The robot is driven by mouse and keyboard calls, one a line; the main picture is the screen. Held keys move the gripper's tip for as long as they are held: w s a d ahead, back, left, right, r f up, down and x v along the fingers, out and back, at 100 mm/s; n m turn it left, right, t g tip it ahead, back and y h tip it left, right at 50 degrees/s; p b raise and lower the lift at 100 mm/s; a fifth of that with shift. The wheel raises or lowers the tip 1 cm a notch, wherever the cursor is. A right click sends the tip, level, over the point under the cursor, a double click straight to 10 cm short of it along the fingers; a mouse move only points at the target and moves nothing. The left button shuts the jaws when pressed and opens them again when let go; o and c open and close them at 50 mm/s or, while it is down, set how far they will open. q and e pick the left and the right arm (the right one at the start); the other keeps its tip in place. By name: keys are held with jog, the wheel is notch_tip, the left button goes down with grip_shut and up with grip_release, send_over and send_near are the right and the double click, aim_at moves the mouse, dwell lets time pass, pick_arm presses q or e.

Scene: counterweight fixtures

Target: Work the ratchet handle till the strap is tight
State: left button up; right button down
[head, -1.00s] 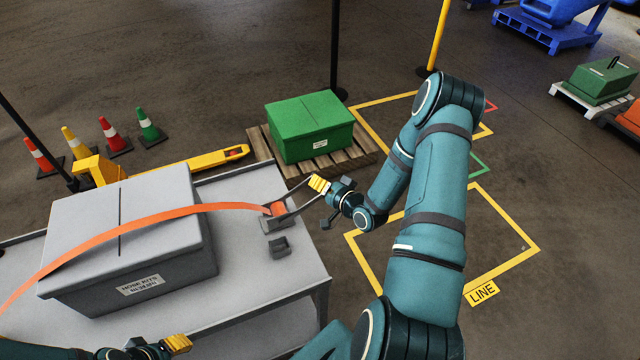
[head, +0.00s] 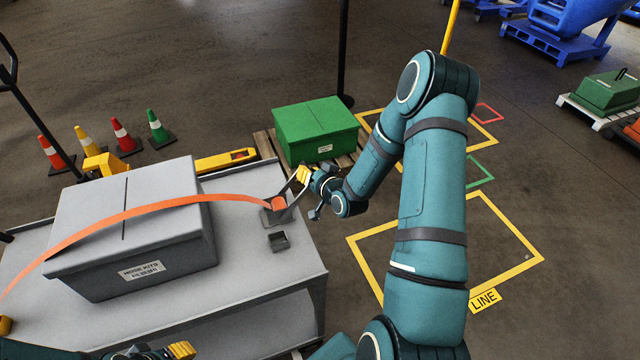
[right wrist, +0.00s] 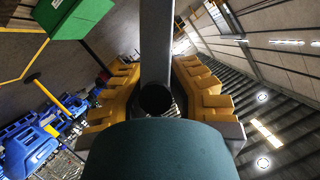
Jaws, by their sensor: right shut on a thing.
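The orange strap (head: 150,208) runs in a raised arch over the grey lidded box (head: 90,203) to the ratchet (head: 278,206) at the cart's right side. The strap stands clear of the lid along part of its length. The grey ratchet handle (head: 289,190) rises steeply from the ratchet. My right gripper (head: 303,174) is shut on the handle's upper end. In the right wrist view the grey handle bar (right wrist: 157,45) passes between the yellow fingers. My left gripper (head: 182,349) is at the bottom edge, away from the strap; its finger gap is unclear.
The box stands on a grey cart (head: 250,265). A small dark open holder (head: 278,241) sits near the ratchet. Behind the cart are a green crate (head: 315,130) on a pallet, a yellow pallet jack (head: 225,160) and several cones (head: 122,136).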

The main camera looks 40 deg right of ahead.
jog(key=w+a+r+n+g+h+b, duration=0.1)
jog(key=w+a+r+n+h+b, duration=0.1)
jog(key=a, duration=0.7)
jog(key=shift+w+r+n+g+h+b, duration=0.35)
jog(key=shift+r+n+h+b, duration=0.2)
jog(key=shift+n+b, duration=0.6)
jog(key=shift+a, duration=0.1)
jog(key=c, duration=1.2)
grip_release()
jog(key=o, duration=0.3)
jog(key=shift+w, duration=0.15)
jog(key=shift+o, duration=0.2)
